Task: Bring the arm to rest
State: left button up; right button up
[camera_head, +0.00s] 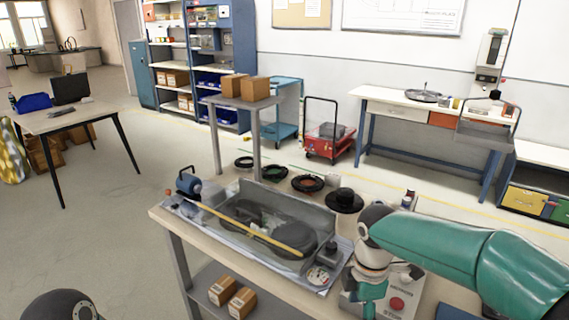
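My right arm (465,255), teal with a dark and grey wrist, reaches in from the right over the workbench (160,214). Its wrist bends down, and the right gripper (371,296) points downward in front of a light control box with a red button (397,304). The fingertips are small and partly cut off by the lower edge, so I cannot tell whether they are open or shut, or whether they touch anything. A dark round part, probably of my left arm, shows at the bottom left. My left gripper is out of view.
The bench carries a grey tray (325,222) with dark parts, a yellow stick (250,227) across it, a blue vise-like tool (188,184) and black rings (307,183). Two cardboard boxes (223,290) sit on the shelf below.

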jog(key=s+d+f+m+g+y, duration=0.1)
jog(key=s+f+g, duration=0.1)
jog(key=s+f, duration=0.5)
jog(key=s+d+f+m+g, duration=0.1)
jog(key=s+d+f+g, duration=0.15)
jog(key=f, duration=0.75)
jog(key=s+a+f+m+t+y, duration=0.1)
jog(key=s+a+f+m+y, duration=0.1)
jog(key=s+a+f+m, duration=0.35)
jog(key=s+a+f+m+t+y, duration=0.1)
jog(key=s+a+f+m, duration=0.1)
jog(key=s+f+m, duration=0.55)
jog(key=w+m+t, duration=0.1)
jog(key=w+m, duration=0.1)
jog(key=m, duration=0.1)
jog(key=w+d+m+t, duration=0.1)
jog(key=m+t, duration=0.1)
jog(key=m, duration=0.1)
jog(key=shift+w, duration=0.4)
dwell(0.3)
